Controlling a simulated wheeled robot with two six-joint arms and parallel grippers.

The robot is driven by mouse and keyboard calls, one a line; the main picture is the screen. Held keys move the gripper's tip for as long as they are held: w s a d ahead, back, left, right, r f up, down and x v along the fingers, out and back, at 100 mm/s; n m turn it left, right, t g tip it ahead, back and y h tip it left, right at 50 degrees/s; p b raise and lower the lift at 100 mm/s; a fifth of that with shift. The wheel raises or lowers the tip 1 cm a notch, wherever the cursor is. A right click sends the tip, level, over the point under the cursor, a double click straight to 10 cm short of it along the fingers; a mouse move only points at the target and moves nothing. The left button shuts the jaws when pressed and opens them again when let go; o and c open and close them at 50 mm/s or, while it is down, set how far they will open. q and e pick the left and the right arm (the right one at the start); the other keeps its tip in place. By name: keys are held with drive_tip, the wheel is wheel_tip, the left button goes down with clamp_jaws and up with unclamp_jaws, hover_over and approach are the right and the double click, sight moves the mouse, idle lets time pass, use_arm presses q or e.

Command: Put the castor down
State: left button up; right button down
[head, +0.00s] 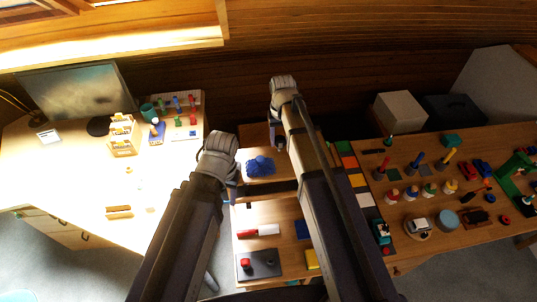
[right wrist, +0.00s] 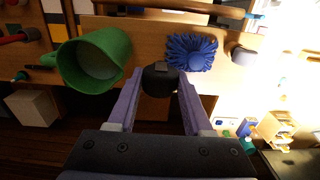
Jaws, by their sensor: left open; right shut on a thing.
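The castor, a small dark rounded piece (right wrist: 160,79), is between the fingertips of my right gripper (right wrist: 158,88) in the right wrist view. That gripper is shut on it. In the head view my right gripper (head: 278,143) hangs over the far part of the middle wooden table (head: 275,213), and the castor is too small there to make out. I cannot tell whether the castor touches the surface. My left gripper (head: 232,196) is open at the left edge of the same table and shows nothing held.
A blue tufted thing (right wrist: 191,52) is close beside the castor; it also shows in the head view (head: 260,167). A green cup (right wrist: 94,62) is on the other side. A red-and-white piece (head: 258,231) and a dark plate (head: 258,265) lie nearer. The right table holds many toys.

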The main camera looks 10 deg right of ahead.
sight(280, 151)
drive_tip(key=shift+s, duration=0.2)
drive_tip(key=shift+s+f+b, duration=0.15)
drive_tip(key=shift+f+b, duration=0.2)
drive_tip(key=shift+b, duration=0.2)
drive_tip(key=f+b, duration=0.5)
drive_tip(key=shift+w, duration=0.2)
drive_tip(key=shift+f, duration=0.2)
drive_tip(key=shift+f+b, duration=1.85)
drive_tip(key=shift+b, duration=0.1)
drive_tip(key=shift+f, duration=0.1)
drive_tip(key=shift+f+b, duration=0.25)
drive_tip(key=shift+b, duration=0.15)
drive_tip(key=shift+c, duration=1.6)
unclamp_jaws()
